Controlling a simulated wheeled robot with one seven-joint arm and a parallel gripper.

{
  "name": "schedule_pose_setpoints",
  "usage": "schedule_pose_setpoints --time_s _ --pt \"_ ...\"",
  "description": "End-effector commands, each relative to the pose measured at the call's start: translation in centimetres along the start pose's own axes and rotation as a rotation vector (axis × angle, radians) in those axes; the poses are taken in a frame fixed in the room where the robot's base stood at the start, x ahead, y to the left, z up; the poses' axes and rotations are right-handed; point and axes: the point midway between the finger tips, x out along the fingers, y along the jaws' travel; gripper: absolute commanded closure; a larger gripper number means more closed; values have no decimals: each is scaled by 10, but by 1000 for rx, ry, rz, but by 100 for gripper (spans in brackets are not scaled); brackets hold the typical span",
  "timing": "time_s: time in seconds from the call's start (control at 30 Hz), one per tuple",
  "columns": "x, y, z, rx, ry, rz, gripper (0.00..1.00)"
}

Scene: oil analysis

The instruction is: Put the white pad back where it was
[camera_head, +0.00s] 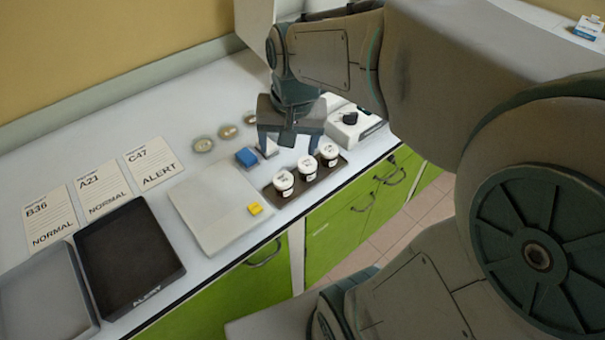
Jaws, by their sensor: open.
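A small white block-like piece (269,151), which may be the white pad, sits on the counter just right of a blue block (246,157). It is partly hidden by my gripper. My gripper (288,146) is open and points down above the counter, with its left finger close to the white piece. I cannot tell whether they touch. The yellow block (255,208) lies on the right part of a large flat off-white mat (205,205).
A dark tray (294,200) with three white-lidded jars stands in front of my gripper. A white device with a black knob (343,125) is to the right. Several cards, a black tray (125,255) labelled ALERT and a grey tray (40,295) are left. Three round dishes (228,132) lie behind.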

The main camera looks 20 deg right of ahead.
Motion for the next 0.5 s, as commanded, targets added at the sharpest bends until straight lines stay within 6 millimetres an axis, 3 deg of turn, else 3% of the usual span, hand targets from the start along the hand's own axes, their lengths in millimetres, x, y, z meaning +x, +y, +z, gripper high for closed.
schedule_pose_setpoints --time_s 0.03,0.2,0.33,0.5 --pt "-2 7 18 -70 20 -2 28" --pt "0 22 58 -271 64 11 28" --pt "3 28 72 -354 83 21 28" --pt "4 30 77 -381 86 25 28"
